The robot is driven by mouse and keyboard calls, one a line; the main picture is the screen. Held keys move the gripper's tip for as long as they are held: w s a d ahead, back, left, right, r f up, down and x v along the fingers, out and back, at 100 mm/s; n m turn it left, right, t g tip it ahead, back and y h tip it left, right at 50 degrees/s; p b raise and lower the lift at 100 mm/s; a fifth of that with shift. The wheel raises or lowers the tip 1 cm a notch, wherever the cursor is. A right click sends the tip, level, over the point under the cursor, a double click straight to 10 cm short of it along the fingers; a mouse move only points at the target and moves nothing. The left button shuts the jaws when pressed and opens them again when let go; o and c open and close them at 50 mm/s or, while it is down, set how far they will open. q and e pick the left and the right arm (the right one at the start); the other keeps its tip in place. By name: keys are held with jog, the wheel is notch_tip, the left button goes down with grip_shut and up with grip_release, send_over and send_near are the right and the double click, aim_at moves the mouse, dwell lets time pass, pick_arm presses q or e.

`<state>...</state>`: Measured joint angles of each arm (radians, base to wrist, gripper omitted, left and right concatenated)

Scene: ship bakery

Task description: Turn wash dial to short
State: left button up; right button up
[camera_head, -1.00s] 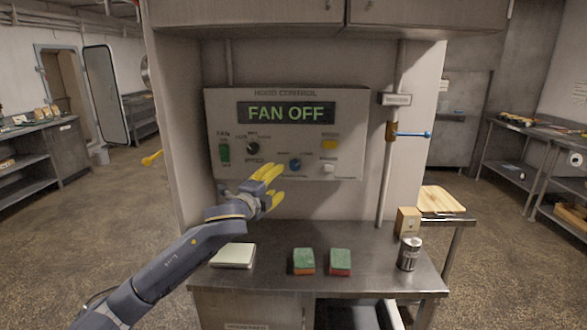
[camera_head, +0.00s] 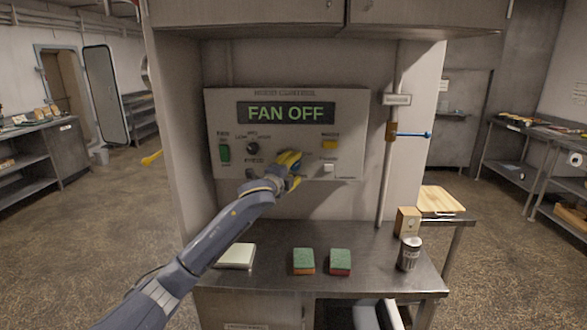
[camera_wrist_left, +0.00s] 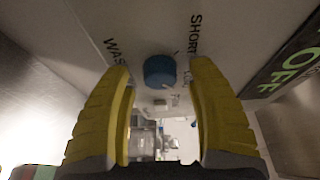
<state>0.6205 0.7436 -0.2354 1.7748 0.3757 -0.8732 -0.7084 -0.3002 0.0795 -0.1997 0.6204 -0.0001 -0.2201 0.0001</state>
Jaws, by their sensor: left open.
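The wash dial (camera_wrist_left: 160,71) is a round blue knob on the grey control panel (camera_head: 352,105). In the left wrist view it lies between and just beyond the yellow fingertips, with "WASH" partly readable to its left and "SHORT" to its right. Its exact setting is too blurred to tell. My left gripper (camera_head: 291,160) is open in front of the panel, and it also shows in the left wrist view (camera_wrist_left: 160,75) with a finger on each side of the dial. It is not closed on the dial. In the head view the gripper hides the dial.
The panel has a display (camera_head: 286,112) reading "FAN OFF", a green switch (camera_head: 224,153), a black knob (camera_head: 252,148), a yellow button (camera_head: 330,144) and a white button (camera_head: 328,168). Two sponges (camera_head: 304,261) and a can (camera_head: 409,254) stand on the metal counter below.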

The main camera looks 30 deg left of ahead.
pick_arm(q)
jog(key=shift+c, duration=0.3)
grip_shut()
dwell(0.3)
jog(key=shift+n, duration=0.3)
jog(key=n, duration=0.2)
jog(key=n+t, duration=0.1)
jog(key=n, duration=0.1)
jog(key=shift+f+t+y, duration=0.15)
jog(key=shift+t+y, duration=0.15)
jog(key=shift+y, duration=0.1)
jog(key=n+t+y, duration=0.1)
jog(key=n+y, duration=0.1)
jog(key=n, duration=0.3)
jog(key=n+y, duration=0.1)
jog(key=n, duration=0.2)
jog(key=n+y, duration=0.2)
jog(key=n, duration=0.1)
jog(key=shift+w+d, duration=0.1)
jog(key=n+y, duration=0.1)
jog(key=n, duration=0.2)
jog(key=n+y, duration=0.2)
jog(key=n, duration=0.1)
jog(key=shift+g, duration=0.3)
jog(key=shift+n, duration=0.7)
